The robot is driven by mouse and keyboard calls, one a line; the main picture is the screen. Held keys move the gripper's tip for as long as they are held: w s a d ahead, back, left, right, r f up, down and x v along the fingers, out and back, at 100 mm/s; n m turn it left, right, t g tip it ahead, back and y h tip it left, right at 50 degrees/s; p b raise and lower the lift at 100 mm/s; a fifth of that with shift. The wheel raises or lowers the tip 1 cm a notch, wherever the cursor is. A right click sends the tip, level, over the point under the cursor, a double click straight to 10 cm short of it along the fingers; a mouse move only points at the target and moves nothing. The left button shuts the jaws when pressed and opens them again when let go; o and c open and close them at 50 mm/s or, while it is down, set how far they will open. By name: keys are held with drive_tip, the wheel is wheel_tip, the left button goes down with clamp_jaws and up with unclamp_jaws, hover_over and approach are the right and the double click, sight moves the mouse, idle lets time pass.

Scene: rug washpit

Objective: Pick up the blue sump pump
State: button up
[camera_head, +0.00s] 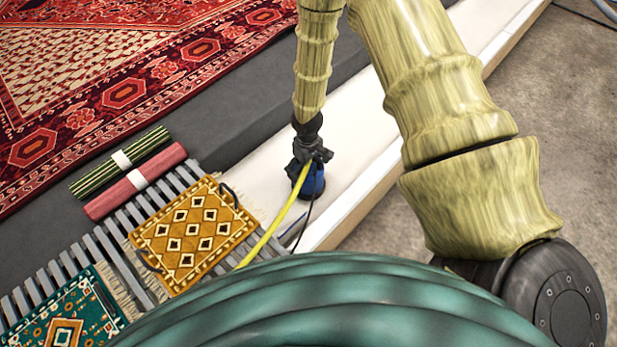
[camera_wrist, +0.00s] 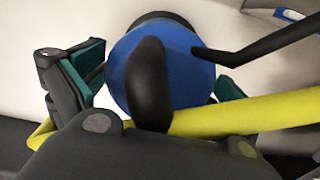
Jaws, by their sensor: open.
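The blue sump pump (camera_head: 312,182) stands on the white ledge in the head view, directly under my gripper (camera_head: 308,152). It has a round blue body with a black handle on top, and a yellow hose and a thin black cable run from it. In the wrist view the pump (camera_wrist: 186,60) fills the middle, seen from above. My gripper (camera_wrist: 160,85) is open, with one green-padded finger left of the pump and the other to its right, partly hidden behind the hose. I cannot tell whether the pads touch the pump.
The yellow hose (camera_head: 275,226) runs down from the pump past a grey slatted rack (camera_head: 108,247). A large red rug (camera_head: 120,70) lies behind. Bare concrete floor (camera_head: 545,110) is at the right.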

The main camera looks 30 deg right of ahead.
drive_tip(key=c, duration=1.8)
drive_tip(key=shift+c, duration=0.2)
drive_tip(key=shift+r, duration=0.1)
